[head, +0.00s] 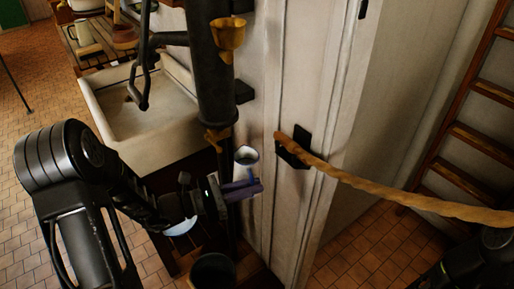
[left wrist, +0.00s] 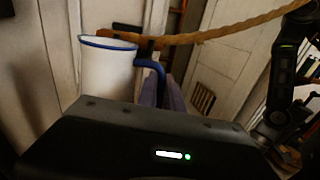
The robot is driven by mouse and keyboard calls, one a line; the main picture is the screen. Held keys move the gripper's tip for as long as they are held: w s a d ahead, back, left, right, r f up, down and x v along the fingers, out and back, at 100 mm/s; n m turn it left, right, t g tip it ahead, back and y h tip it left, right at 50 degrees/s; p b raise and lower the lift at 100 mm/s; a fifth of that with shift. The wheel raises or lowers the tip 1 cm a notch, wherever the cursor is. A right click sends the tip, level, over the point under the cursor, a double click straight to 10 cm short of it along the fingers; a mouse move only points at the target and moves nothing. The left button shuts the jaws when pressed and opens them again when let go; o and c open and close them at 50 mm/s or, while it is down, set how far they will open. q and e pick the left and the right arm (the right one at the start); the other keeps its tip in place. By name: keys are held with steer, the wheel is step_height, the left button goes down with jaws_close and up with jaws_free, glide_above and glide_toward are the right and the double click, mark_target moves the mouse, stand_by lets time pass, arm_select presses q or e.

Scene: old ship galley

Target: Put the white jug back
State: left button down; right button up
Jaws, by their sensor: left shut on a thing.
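The white jug (head: 246,156) has a blue rim and a blue handle, and it is held upright in front of the pale wall. In the left wrist view the jug (left wrist: 107,70) shows large at the left, with its handle (left wrist: 152,68) running down between the fingers. My left gripper (head: 242,189) is shut on the jug's handle; its purple fingers (left wrist: 163,92) also show in the left wrist view. The jug's lower part is hidden by the gripper body there. Part of my right arm shows at the lower right of the head view, but its gripper does not.
A stone sink (head: 150,128) stands left of a dark vertical pipe (head: 212,75). A thick rope (head: 400,190) stretches right from the wall. A dark bucket (head: 212,271) stands below.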

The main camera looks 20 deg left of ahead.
arm_select(q)
steer(key=shift+m+g+h, duration=0.3)
steer(key=shift+g, duration=0.1)
steer(key=f, duration=0.3)
steer(key=s+f, duration=0.1)
steer(key=f, duration=0.1)
steer(key=shift+s+a+f, duration=0.1)
steer(key=shift+a+f, duration=0.15)
steer(key=shift+a, duration=0.15)
